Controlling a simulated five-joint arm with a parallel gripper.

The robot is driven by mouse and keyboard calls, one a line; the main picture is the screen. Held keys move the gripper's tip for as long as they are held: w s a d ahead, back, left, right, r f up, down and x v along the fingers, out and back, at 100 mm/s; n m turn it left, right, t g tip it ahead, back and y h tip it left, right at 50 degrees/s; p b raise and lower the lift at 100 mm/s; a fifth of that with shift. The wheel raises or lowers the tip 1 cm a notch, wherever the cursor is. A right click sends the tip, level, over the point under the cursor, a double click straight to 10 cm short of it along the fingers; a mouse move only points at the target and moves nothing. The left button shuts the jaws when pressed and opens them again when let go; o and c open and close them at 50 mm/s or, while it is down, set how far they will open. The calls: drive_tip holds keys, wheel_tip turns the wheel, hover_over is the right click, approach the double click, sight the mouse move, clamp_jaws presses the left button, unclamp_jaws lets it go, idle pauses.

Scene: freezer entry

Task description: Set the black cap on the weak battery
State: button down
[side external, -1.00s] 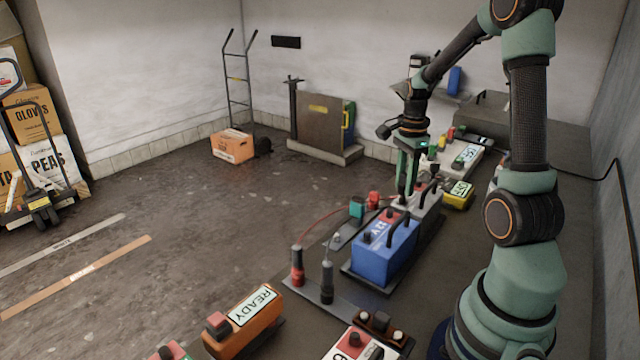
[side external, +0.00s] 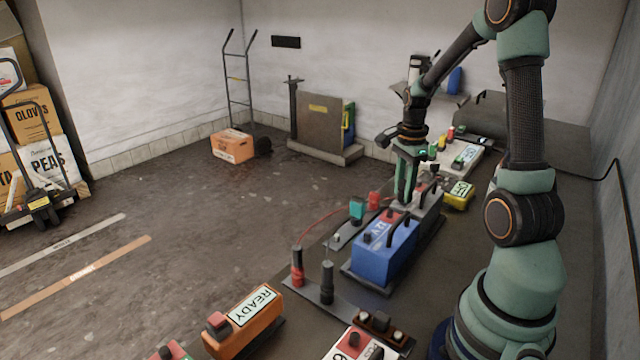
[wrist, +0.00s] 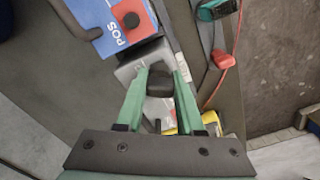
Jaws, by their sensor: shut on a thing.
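My gripper (side external: 404,202) points down over the row of batteries and is shut on a small black cap. In the wrist view the black cap (wrist: 160,84) sits between the green fingertips. Just below it is the top of a grey battery (wrist: 130,70), which also shows behind the blue battery in the side view (side external: 430,207). Whether the cap touches the grey top cannot be told. No label reading weak is legible.
A red clamp (side external: 374,200) and a teal clamp (side external: 356,209) stand left of the batteries. A yellow box (side external: 459,195) is to the right. Open floor lies left.

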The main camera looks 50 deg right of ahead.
sight(405, 181)
drive_tip(key=shift+f, duration=0.45)
drive_tip(key=shift+c, duration=2.3)
unclamp_jaws()
wheel_tip(405, 181, up, 12)
drive_tip(key=a+r+n+t, duration=0.3)
drive_tip(key=a+n+t, duration=0.2)
drive_tip(key=a+n, duration=1.9)
drive_tip(key=shift+w+a+t, duration=0.15)
drive_tip(key=shift+a+t, duration=0.15)
drive_tip(key=shift+a, duration=0.5)
